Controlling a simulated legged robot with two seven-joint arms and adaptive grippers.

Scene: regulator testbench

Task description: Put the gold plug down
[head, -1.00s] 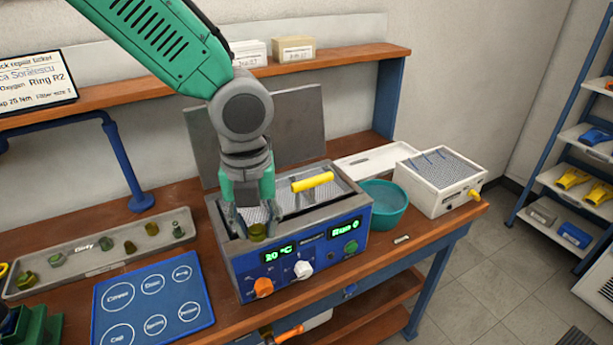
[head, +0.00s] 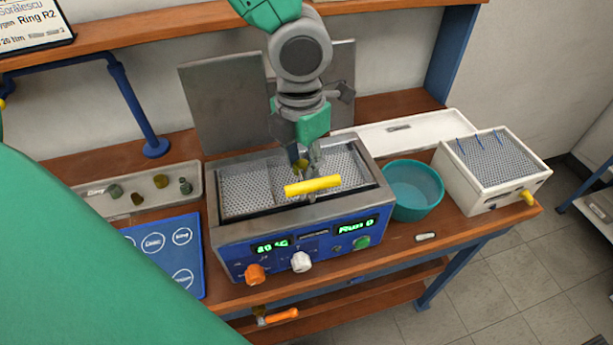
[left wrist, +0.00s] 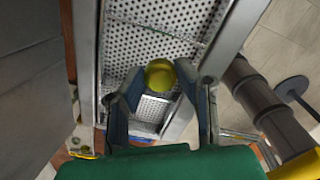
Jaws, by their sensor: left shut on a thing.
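The gold plug (head: 299,165) is between the fingertips of my left gripper (head: 306,165), which is shut on it. The plug is over the perforated metal basket (head: 243,200) of the blue cleaning bath (head: 240,262), behind the yellow handle (head: 312,186). In the left wrist view the plug (left wrist: 160,73) shows as a round yellow-gold end between the two fingers, with the basket mesh (left wrist: 160,37) below it. I cannot tell whether the plug touches the mesh. My right gripper is not in view.
A teal bowl (head: 413,190) and a white box (head: 490,172) stand right of the bath. A grey tray (head: 105,204) with several small parts and a blue mat (head: 190,240) lie left. The bath's raised metal rim (head: 225,228) surrounds the basket.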

